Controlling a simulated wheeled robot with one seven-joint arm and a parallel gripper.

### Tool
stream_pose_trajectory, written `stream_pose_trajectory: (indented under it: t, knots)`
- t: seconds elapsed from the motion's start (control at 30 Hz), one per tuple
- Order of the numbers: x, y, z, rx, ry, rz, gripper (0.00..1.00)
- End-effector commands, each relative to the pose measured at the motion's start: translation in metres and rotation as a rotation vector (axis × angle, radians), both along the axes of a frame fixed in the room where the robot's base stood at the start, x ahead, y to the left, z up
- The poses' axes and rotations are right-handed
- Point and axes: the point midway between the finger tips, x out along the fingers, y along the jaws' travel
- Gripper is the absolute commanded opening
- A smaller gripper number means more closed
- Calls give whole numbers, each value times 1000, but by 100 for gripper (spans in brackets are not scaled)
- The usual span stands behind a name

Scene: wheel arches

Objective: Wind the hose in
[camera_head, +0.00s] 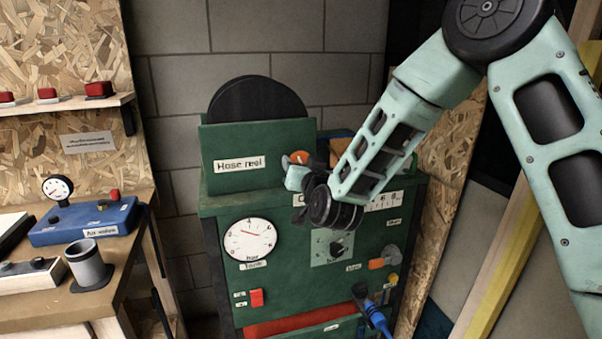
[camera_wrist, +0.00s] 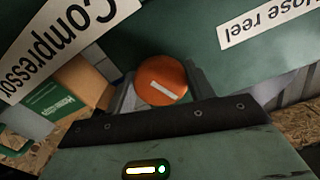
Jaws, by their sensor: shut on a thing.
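The hose reel is a black disc (camera_head: 258,98) behind a green panel labelled "Hose reel" (camera_head: 225,140). An orange round knob (camera_head: 299,157) with a white mark sits to the right of that panel. It also shows in the wrist view (camera_wrist: 161,80), between my fingers. My gripper (camera_head: 300,170) is shut on this orange knob; its fingers partly hide it in the head view. In the wrist view the gripper (camera_wrist: 160,95) has a grey finger on each side of the knob. The hose itself cannot be made out for certain.
The green cabinet carries a white dial (camera_head: 250,240), a red switch (camera_head: 257,298), a rotary knob (camera_head: 337,249) and a blue-handled item (camera_head: 376,318). A "Compressor" label (camera_wrist: 60,35) is near the gripper. A bench with a blue gauge box (camera_head: 85,222) stands left.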

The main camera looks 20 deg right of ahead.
Motion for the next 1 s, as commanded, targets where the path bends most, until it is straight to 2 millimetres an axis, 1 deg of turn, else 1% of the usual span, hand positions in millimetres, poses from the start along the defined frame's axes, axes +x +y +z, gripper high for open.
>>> stream_pose_trajectory:
  t: [0.07, 0.3, 0.5, 0.7, 1.0]
  knots:
    - [0, -1, -4, 57, -3, -1, 30]
    - [0, 0, -4, 231, -3, -1, 30]
    - [0, 1, -3, 338, -1, 0, 30]
    - [0, 1, -1, 398, 0, -1, 30]
    - [0, 1, 0, 418, 1, -1, 30]
